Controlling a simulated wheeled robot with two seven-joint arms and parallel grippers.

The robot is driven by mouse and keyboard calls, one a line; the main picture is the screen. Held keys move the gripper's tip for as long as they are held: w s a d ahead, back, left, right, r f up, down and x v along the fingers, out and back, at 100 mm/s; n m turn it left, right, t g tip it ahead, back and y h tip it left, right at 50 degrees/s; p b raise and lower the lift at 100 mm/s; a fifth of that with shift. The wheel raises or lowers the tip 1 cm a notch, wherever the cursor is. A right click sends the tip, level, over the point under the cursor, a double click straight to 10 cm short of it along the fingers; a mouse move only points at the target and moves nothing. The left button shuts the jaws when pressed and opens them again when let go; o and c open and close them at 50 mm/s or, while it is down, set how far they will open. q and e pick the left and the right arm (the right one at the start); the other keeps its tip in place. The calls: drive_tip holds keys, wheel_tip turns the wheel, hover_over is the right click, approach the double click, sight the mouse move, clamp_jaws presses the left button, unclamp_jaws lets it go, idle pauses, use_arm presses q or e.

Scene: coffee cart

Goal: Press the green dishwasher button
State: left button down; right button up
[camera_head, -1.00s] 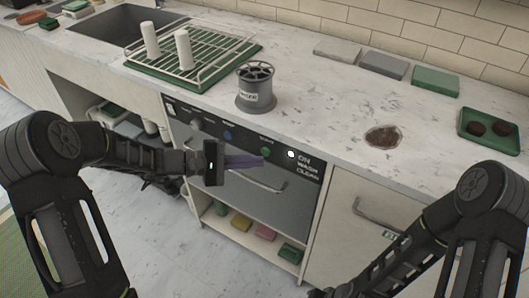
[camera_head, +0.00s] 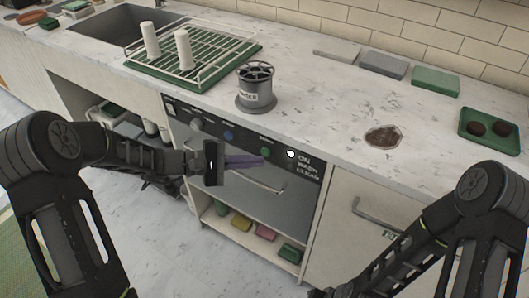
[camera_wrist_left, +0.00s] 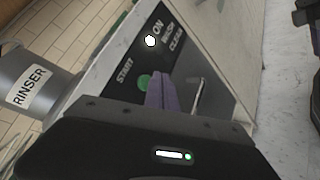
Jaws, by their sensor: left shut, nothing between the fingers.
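The green button (camera_head: 265,151) sits on the dark dishwasher panel (camera_head: 245,141), left of a lit white lamp (camera_head: 291,154) and white lettering. My left gripper (camera_head: 262,161) is shut and empty, its purple fingers pointing right just below the button. In the left wrist view the green button (camera_wrist_left: 145,82) shows under the word START, beside the shut fingertips (camera_wrist_left: 157,76). I cannot tell whether the fingertips touch the panel. A blue button (camera_head: 228,135) is further left on the panel. My right arm shows at the lower right; its gripper is not clearly visible.
The dishwasher handle (camera_head: 262,184) runs below the panel. A grey rinser (camera_head: 256,90) stands on the counter above it, and also shows in the left wrist view (camera_wrist_left: 28,85). A dish rack (camera_head: 190,62) with two white cups is behind. Sponges lie on the shelf below.

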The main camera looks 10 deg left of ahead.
use_arm(q)
drive_tip(key=shift+w, duration=0.1)
drive_tip(key=shift+w+d+b, duration=0.15)
drive_tip(key=shift+w+b, duration=0.15)
drive_tip(key=shift+w+d, duration=0.15)
drive_tip(key=shift+w, duration=0.3)
idle(0.8)
drive_tip(key=shift+s, duration=0.1)
drive_tip(key=shift+s+a+b, duration=0.3)
drive_tip(key=shift+s+b, duration=0.05)
drive_tip(key=shift+s, duration=0.4)
drive_tip(key=s, duration=0.1)
drive_tip(key=s+a, duration=0.1)
drive_tip(key=s, duration=0.1)
drive_tip(key=s+a, duration=0.1)
drive_tip(key=shift+s, duration=0.3)
